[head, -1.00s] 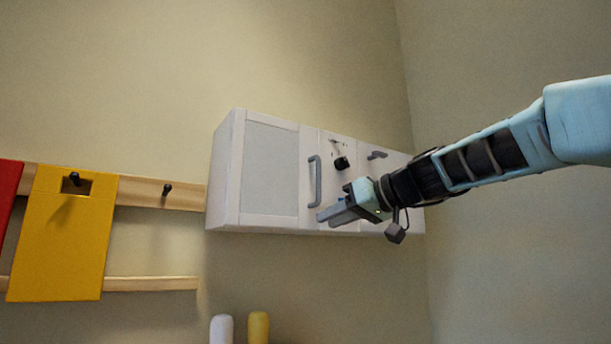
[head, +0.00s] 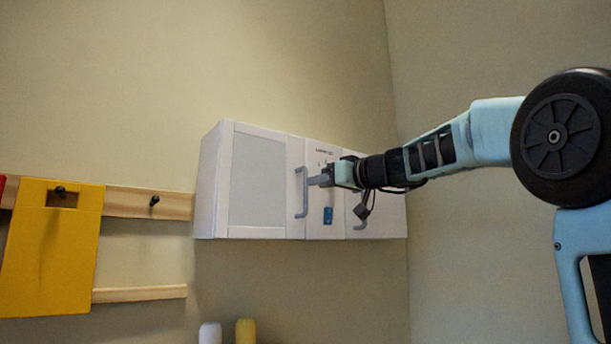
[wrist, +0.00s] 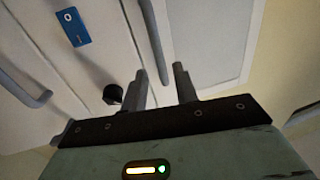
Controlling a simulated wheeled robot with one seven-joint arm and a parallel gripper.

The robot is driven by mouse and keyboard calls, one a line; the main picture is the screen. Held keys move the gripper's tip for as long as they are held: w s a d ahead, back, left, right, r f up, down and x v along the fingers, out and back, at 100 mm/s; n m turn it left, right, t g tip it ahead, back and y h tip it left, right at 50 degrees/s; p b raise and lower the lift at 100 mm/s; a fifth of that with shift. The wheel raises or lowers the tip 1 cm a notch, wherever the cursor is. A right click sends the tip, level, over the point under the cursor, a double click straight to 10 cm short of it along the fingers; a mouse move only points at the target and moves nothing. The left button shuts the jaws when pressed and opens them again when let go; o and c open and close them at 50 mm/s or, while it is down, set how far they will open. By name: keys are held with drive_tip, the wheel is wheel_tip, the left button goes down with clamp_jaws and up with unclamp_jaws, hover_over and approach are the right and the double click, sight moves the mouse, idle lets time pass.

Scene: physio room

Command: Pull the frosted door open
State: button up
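The frosted door (head: 257,185) is the left door of a white wall cabinet and looks shut. Its pale panel also shows in the wrist view (wrist: 207,35). A grey vertical bar handle (head: 301,195) is at its right edge. My gripper (head: 318,180) is at the handle's right side, near its upper half. In the wrist view my gripper (wrist: 160,75) has its two fingers apart, with one end of the handle (wrist: 154,45) appearing between them. I cannot tell whether either finger touches it.
The cabinet's middle section carries a blue tag (head: 328,215) and, in the wrist view, a black knob (wrist: 113,94). A second grey handle (head: 360,222) is on the right. A wooden rail (head: 140,203) with a yellow board (head: 50,250) is at left. Bottle-like tops (head: 245,331) show below.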

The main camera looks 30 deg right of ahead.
sight(305, 208)
drive_tip(key=p+x, duration=0.2)
drive_tip(key=x, duration=0.3)
drive_tip(key=shift+w+a, duration=0.1)
drive_tip(key=shift+w, duration=0.25)
clamp_jaws()
